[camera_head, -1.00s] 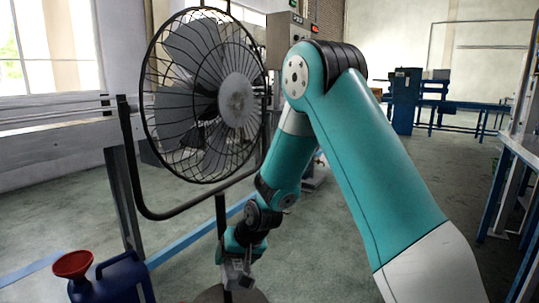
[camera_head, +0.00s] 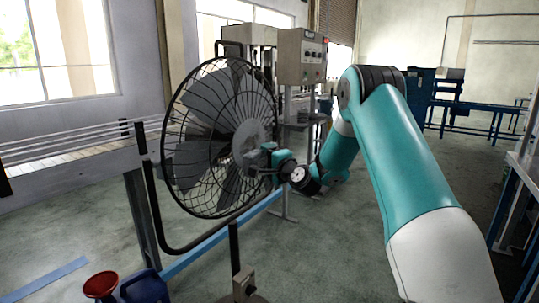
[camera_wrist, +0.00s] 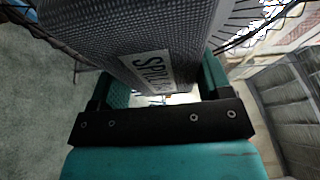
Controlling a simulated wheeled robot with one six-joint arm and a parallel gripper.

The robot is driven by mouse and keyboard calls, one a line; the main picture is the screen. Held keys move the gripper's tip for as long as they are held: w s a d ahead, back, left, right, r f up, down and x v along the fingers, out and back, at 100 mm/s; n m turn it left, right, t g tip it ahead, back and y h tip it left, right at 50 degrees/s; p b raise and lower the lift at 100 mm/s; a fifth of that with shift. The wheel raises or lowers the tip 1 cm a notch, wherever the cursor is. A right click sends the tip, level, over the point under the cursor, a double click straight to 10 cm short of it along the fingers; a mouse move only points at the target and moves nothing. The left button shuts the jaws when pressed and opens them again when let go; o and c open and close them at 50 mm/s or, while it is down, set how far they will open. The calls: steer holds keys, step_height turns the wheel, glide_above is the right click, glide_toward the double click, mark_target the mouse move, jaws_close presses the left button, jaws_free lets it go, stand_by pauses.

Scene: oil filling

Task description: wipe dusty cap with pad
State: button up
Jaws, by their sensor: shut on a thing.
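My gripper (camera_head: 256,160) is raised in front of the right side of the fan's cage in the head view. In the wrist view my gripper (camera_wrist: 165,82) is shut on a grey, finely textured pad (camera_wrist: 105,38) with a white label. The label appears to read "SPILLS", upside down. The pad fills much of the upper wrist view and hides what lies behind it. I cannot pick out a dusty cap in either view.
The caged black fan (camera_head: 205,150) stands close to my gripper. A red funnel (camera_head: 101,284) and a blue can (camera_head: 147,289) are at the bottom left. A grey control box (camera_head: 301,57) stands behind. Open floor (camera_head: 340,240) lies below my arm.

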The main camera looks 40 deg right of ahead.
mark_target(245, 152)
steer(key=w+p, duration=0.1)
steer(key=w+a+p, duration=0.1)
steer(key=shift+w+a+r+p, duration=0.1)
steer(key=shift+w+r+p, duration=0.1)
steer(key=shift+w+p, duration=0.15)
steer(key=shift+w+a+f+p, duration=0.1)
steer(key=shift+w+a+p, duration=0.1)
steer(key=shift+w+p, duration=0.25)
steer(key=shift+w+a+f+p, duration=0.15)
steer(key=shift+w+p, duration=0.1)
steer(key=shift+w, duration=0.35)
steer(key=shift+w+a+p, duration=0.3)
steer(key=shift+w+p, duration=0.5)
steer(key=shift+w, duration=0.1)
steer(key=shift+d, duration=0.1)
